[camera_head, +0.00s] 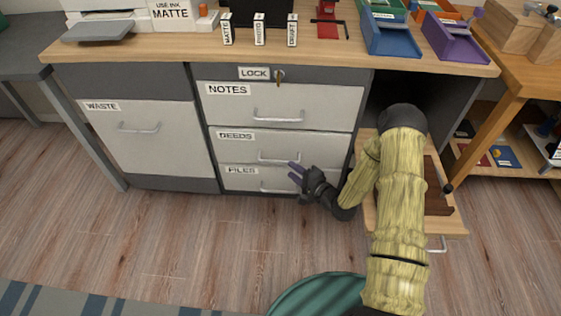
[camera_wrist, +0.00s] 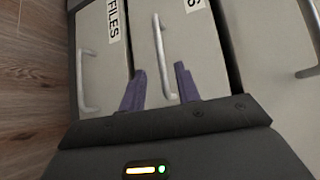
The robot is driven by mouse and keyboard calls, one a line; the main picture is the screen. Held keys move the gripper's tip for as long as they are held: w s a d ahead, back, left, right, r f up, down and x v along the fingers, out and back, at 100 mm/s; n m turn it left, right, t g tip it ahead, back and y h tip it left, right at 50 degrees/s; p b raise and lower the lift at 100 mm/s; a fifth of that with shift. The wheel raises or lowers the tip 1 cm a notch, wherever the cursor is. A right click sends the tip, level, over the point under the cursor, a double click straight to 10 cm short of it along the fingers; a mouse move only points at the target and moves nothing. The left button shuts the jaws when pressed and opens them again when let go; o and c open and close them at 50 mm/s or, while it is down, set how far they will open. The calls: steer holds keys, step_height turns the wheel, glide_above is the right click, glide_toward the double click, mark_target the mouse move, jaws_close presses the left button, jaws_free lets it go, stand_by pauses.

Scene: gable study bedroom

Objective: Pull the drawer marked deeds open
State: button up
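The drawer marked DEEDS (camera_head: 243,144) is the middle of three pale drawers and looks shut, flush with its neighbours. Its metal bar handle (camera_head: 279,160) is partly near my fingertips in the head view. In the wrist view, turned sideways, the DEEDS drawer (camera_wrist: 146,32) is in the middle and its handle (camera_wrist: 160,52) runs between my two purple fingers. My gripper (camera_head: 294,172) is open in front of the drawer; it also shows in the wrist view (camera_wrist: 160,75). I cannot tell whether a finger touches the handle.
The NOTES drawer (camera_head: 320,97) with a keyed lock (camera_head: 279,77) is above, and the FILES drawer (camera_head: 240,182) is below. A WASTE front (camera_head: 150,150) is at left. A wooden pull-out (camera_head: 452,222) sticks out at right, behind my arm. A green round seat (camera_head: 315,295) stands in front.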

mark_target(280, 161)
stand_by(0.3)
steer(key=b+x, duration=0.3)
steer(key=x, duration=0.4)
steer(key=shift+w+a, duration=0.15)
steer(key=shift+a, duration=0.05)
jaws_close()
